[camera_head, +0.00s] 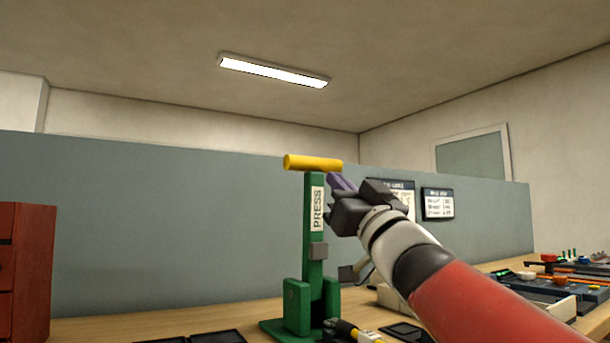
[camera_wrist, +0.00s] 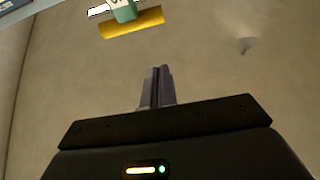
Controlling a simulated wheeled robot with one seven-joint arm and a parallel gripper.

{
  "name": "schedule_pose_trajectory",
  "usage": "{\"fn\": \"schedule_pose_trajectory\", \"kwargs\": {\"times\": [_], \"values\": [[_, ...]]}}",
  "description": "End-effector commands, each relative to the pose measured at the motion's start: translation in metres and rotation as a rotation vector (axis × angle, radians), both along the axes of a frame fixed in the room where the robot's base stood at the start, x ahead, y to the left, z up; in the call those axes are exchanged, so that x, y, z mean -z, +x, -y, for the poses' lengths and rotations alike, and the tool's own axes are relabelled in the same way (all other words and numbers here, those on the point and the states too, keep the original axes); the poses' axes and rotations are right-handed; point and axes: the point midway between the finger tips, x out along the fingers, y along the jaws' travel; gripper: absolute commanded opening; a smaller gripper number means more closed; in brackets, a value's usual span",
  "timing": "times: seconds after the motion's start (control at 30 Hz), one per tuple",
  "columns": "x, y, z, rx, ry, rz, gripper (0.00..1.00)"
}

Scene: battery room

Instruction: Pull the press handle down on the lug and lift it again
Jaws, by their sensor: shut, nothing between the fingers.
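The green press (camera_head: 313,255) stands upright on the bench, with a white PRESS label on its column. Its yellow handle (camera_head: 312,162) is a crossbar at the top of the column, held high. The handle also shows at the top of the wrist view (camera_wrist: 132,23). My gripper (camera_head: 341,182) has purple fingers, shut and empty, just below the handle's right end in the head view. The wrist view shows a gap between the fingertips (camera_wrist: 158,70) and the handle. I cannot make out the lug; the press base is partly cut off by the frame's lower edge.
A red drawer cabinet (camera_head: 26,262) stands at the left. A grey partition (camera_head: 170,225) runs behind the bench, with posted signs (camera_head: 437,203). Coloured parts and trays (camera_head: 555,280) crowd the right. A black and yellow item (camera_head: 347,330) lies by the press base.

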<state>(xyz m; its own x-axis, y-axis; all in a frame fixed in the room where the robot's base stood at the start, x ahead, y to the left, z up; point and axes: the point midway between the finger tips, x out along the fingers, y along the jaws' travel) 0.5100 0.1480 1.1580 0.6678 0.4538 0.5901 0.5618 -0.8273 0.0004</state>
Motion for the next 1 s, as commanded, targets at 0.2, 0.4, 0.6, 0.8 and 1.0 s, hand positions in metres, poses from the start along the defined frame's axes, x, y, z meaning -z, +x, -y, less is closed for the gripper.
{"fn": "schedule_pose_trajectory", "kwargs": {"times": [0.2,0.4,0.6,0.8,1.0], "values": [[-0.022,0.022,-0.015,-0.001,0.000,-0.001,0.00],[-0.048,0.052,-0.035,0.000,-0.001,-0.002,0.00],[-0.054,0.079,-0.053,0.000,-0.001,-0.003,0.00],[-0.051,0.095,-0.063,0.002,-0.001,-0.002,0.00],[-0.051,0.097,-0.065,0.003,0.000,-0.001,0.00]]}}
